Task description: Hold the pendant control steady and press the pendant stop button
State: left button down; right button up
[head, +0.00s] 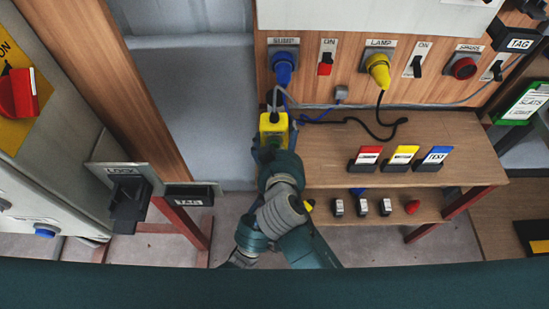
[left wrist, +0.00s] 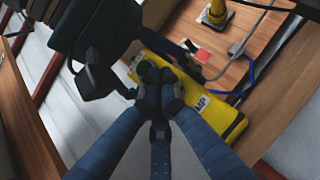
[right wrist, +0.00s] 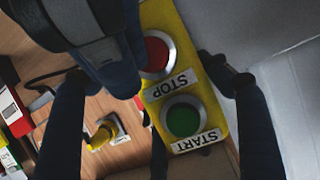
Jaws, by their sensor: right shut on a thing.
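The yellow pendant control (head: 273,126) hangs upright in front of the wooden panel in the head view. In the right wrist view it shows a red STOP button (right wrist: 156,53) and a green START button (right wrist: 183,120). My right gripper (right wrist: 160,85) is shut on the pendant, with fingers at its sides. My left gripper (left wrist: 160,88) is shut, its fingertips together over the pendant's face. In the right wrist view its fingers (right wrist: 122,78) partly cover the STOP button's left side. I cannot tell whether they touch it. The arms overlap in the head view.
The panel holds a blue plug (head: 283,62), a yellow lamp plug (head: 379,68) and switches. A wooden bench (head: 340,145) with coloured label cards stands to the right. A LOCK handle (head: 128,200) juts out at left. Grey cables run close behind the pendant.

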pick_arm(q)
jog(key=shift+w, duration=0.55)
dwell(1.1)
jog(key=shift+w, duration=0.4)
jog(key=shift+w, duration=0.5)
dwell(0.7)
jog(key=shift+s, duration=0.9)
jog(key=shift+s, duration=2.55)
